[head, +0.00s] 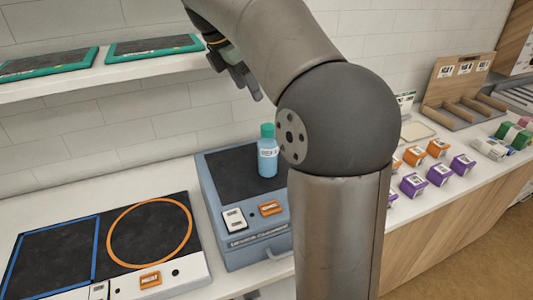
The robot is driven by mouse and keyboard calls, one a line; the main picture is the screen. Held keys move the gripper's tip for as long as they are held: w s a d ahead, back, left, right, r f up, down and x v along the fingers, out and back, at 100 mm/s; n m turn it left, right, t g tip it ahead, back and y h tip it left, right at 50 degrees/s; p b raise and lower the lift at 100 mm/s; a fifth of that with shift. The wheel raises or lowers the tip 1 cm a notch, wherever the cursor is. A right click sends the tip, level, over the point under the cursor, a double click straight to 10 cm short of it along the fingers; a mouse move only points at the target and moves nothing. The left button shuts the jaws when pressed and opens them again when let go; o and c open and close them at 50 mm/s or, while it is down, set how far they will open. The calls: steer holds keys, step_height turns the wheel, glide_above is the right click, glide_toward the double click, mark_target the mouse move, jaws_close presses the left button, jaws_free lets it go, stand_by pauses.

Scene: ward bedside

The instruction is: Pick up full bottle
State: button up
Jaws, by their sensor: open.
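A blue bottle (268,158) with a teal cap and a white label stands upright on the dark top of a blue-grey device (228,178). How full the bottle is cannot be made out. My gripper (250,86) is above the bottle and slightly to its left in the picture, its fingers pointing down and clear of the cap. It is open, and nothing shows between its fingers. My arm hides the right part of the device.
A black mat panel (52,262) with a blue square and orange ring lies at left. A shelf (60,88) with teal-edged trays runs above. Orange boxes (414,156), purple boxes (440,175) and a wooden rack (455,95) are at right, beyond my arm.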

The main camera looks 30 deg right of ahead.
steer(key=x, duration=0.8)
steer(key=shift+f, duration=0.25)
steer(key=shift+p+x, duration=0.5)
steer(key=shift+x, duration=2.2)
steer(key=shift+s+d+r, duration=0.1)
steer(key=shift+d, duration=0.05)
jaws_close()
